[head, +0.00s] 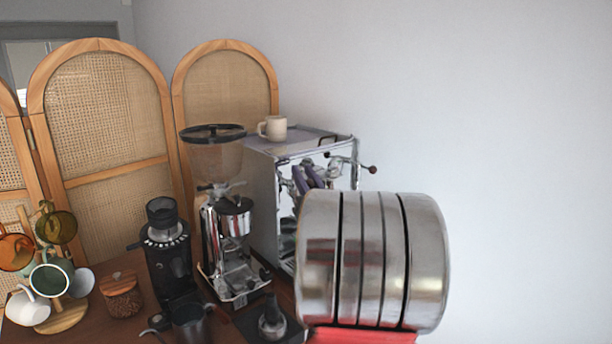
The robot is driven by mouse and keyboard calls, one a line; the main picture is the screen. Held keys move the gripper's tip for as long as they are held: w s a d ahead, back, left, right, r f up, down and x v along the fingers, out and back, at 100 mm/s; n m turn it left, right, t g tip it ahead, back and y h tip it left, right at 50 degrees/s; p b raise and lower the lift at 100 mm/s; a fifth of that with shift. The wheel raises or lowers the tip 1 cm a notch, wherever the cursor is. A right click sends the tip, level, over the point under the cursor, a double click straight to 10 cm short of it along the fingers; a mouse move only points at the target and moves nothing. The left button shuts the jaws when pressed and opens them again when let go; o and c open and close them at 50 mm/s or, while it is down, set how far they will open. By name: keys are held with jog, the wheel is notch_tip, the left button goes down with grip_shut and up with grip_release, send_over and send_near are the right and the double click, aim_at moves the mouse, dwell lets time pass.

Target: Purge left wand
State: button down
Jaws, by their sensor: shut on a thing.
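The espresso machine (265,195) is a silver box at the back of the counter, turned so that its front faces right. A chrome fitting with a dark red knob (373,169) sticks out at its upper right. Dark purple-grey parts (312,177) show at the upper front, and I cannot tell what they are. I cannot make out the left wand. A large banded metal part of my own arm covers the lower front of the machine. My gripper does not show.
A beige cup (273,128) stands on the machine. Left of it stand a grinder (228,235) with a clear hopper, a black grinder (168,255), a lidded wooden jar (121,295) and a mug tree with several mugs (52,277). A tamper-like tool (271,322) stands in front. A cane screen (110,130) is behind.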

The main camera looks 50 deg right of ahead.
jog(key=shift+r+y, duration=0.1)
jog(key=shift+y, duration=0.2)
jog(key=shift+w+d+n+g+y, duration=0.2)
jog(key=shift+n+g+y, duration=0.3)
jog(key=shift+g, duration=0.5)
jog(key=c, duration=1.5)
grip_release()
jog(key=shift+c, duration=0.2)
jog(key=shift+a, duration=0.1)
jog(key=v, duration=1.3)
jog(key=shift+s+a, duration=0.15)
jog(key=shift+s, duration=0.15)
